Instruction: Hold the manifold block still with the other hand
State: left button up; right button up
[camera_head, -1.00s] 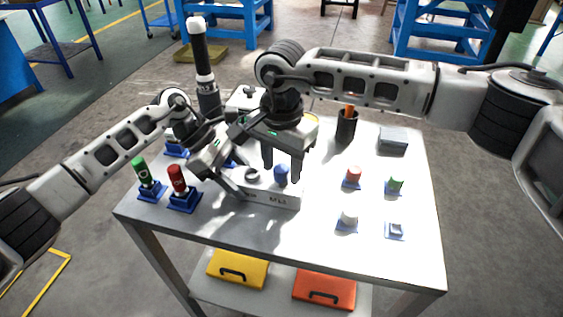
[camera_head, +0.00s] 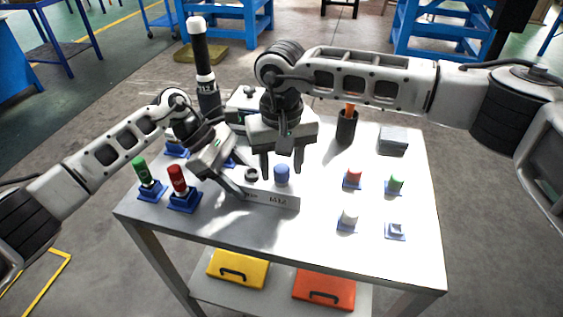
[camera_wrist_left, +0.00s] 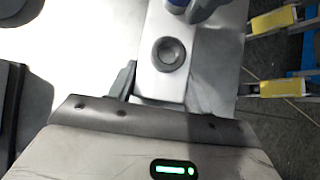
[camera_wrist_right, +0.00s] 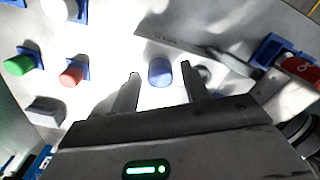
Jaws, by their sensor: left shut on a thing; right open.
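The manifold block (camera_head: 272,197) is a long pale block with lettering on its front face, lying on the table. A blue cap (camera_head: 282,174) stands on its right part, and a dark round port (camera_head: 252,175) sits left of it. My left gripper (camera_head: 241,187) is shut on the left end of the block; in the left wrist view one finger lies along the block's side (camera_wrist_left: 172,85). My right gripper (camera_head: 282,168) is open above the block. In the right wrist view the blue cap (camera_wrist_right: 160,71) shows between its spread fingers, with gaps on both sides.
Green (camera_head: 141,170) and red (camera_head: 177,180) cylinders stand in blue holders at the left. Red, green and white caps on blue bases stand at the right. A dark cup (camera_head: 346,128) and a grey box (camera_head: 393,140) are behind.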

grip_shut()
jog(key=m, duration=0.5)
jog(key=shift+m, duration=1.1)
jog(key=shift+o, duration=0.7)
grip_release()
jog(key=shift+r, duration=2.5)
